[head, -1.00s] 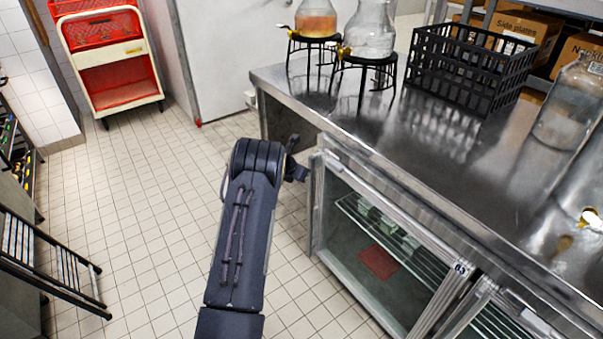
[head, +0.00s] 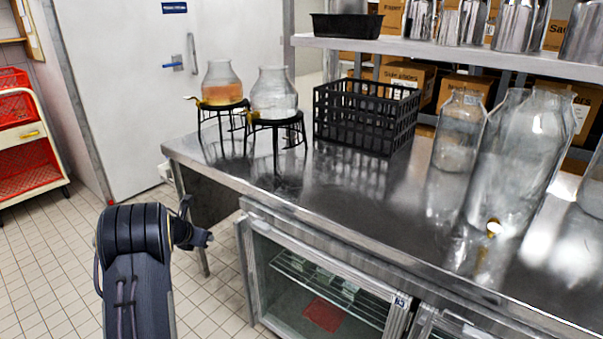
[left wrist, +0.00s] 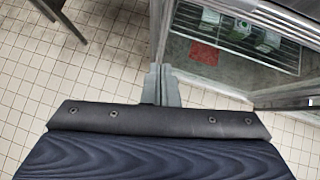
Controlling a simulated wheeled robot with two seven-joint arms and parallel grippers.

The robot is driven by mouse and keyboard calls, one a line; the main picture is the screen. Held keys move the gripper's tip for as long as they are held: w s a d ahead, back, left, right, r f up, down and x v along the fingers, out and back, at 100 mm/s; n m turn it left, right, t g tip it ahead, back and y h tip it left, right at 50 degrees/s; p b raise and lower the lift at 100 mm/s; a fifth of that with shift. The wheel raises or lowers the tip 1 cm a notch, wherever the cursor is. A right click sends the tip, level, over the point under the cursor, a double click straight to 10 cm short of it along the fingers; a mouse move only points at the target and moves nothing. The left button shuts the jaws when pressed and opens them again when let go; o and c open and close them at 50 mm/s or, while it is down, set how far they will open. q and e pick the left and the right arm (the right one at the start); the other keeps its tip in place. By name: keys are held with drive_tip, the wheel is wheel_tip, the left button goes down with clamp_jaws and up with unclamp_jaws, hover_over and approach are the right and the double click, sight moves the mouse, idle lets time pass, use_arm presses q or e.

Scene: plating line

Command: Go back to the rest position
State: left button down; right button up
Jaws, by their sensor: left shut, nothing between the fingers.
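My left arm rises from the bottom left of the head view, and its gripper (head: 205,239) is partly hidden behind the wrist. The gripper is in front of the steel counter's left end, over the tiled floor. In the left wrist view the two grey fingers (left wrist: 161,84) are together, with nothing between them. They show against the floor, left of the glass-fronted fridge. My right gripper is not in view.
The steel counter (head: 310,187) has a glass-fronted fridge (head: 322,285) beneath it. On top stand two glass dispensers on black stands, a black crate (head: 335,115) and large glass jars. A red-basket cart (head: 30,135) stands far left. Tiled floor (head: 45,250) is clear around my left arm.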

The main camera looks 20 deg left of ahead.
use_arm(q)
drive_tip(key=s+d+r+n+t+y+p, duration=0.1)
drive_tip(key=s+r+n+t+y, duration=0.2)
drive_tip(key=r+n, duration=0.7)
drive_tip(key=s+r+n+y, duration=0.2)
drive_tip(key=s+r+n, duration=0.3)
drive_tip(key=r+n, duration=0.45)
drive_tip(key=s+d+f+n+g+h+p, duration=0.1)
drive_tip(key=s+d+f+n+g+h, duration=0.1)
drive_tip(key=s+d+n, duration=0.7)
drive_tip(key=s+d+f+n+g+h, duration=0.3)
drive_tip(key=s+d+n, duration=0.7)
drive_tip(key=s+d, duration=1)
drive_tip(key=g+h, duration=0.1)
drive_tip(key=h, duration=0.1)
drive_tip(key=shift+s+f+h+p, duration=0.15)
drive_tip(key=shift+f+h+p, duration=0.05)
drive_tip(key=shift+h+p, duration=0.2)
drive_tip(key=shift+d, duration=0.1)
